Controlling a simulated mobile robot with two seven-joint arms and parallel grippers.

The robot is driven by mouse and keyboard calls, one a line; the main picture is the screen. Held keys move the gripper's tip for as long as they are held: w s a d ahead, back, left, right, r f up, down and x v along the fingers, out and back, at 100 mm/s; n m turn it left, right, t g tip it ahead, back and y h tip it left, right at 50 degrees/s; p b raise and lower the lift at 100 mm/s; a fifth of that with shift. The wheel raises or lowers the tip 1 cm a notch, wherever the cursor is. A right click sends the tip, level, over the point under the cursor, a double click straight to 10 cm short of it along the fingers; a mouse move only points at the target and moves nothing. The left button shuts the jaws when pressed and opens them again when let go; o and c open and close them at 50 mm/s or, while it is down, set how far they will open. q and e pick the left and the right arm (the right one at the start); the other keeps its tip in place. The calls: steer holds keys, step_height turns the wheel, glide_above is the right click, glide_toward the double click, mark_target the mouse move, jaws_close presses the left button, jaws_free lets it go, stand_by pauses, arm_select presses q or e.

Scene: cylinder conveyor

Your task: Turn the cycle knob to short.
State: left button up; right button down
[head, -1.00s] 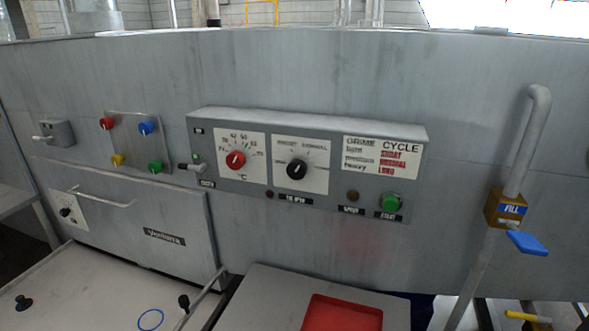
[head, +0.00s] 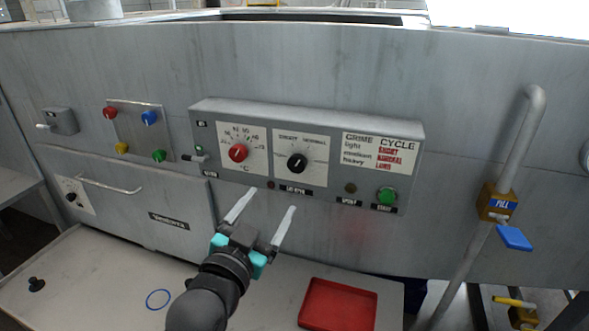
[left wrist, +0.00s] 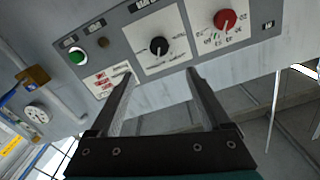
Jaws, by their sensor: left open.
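The black cycle knob (head: 297,163) sits on a white dial plate in the middle of the grey control panel (head: 330,122). The plate's upper edge reads short at left and normal at right. The knob's exact pointer direction is too small to tell. My left gripper (head: 265,201) is open and empty, below the panel and apart from the knob. In the left wrist view the knob (left wrist: 159,46) shows beyond the two spread fingers (left wrist: 160,72), touched by neither. My right gripper is not in view.
A red temperature knob (head: 238,153) is left of the cycle knob, and a green button (head: 387,196) is at lower right. A red tray (head: 338,304) lies on the surface below. A pipe with a blue-handled fill valve (head: 497,203) stands at right.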

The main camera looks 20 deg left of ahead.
mark_target(295, 166)
arm_select(q)
steer(key=w, duration=1.4)
steer(key=shift+w+d+f+p, duration=0.1)
steer(key=shift+w+d+p, duration=0.15)
steer(key=shift+w+p, duration=0.1)
jaws_close()
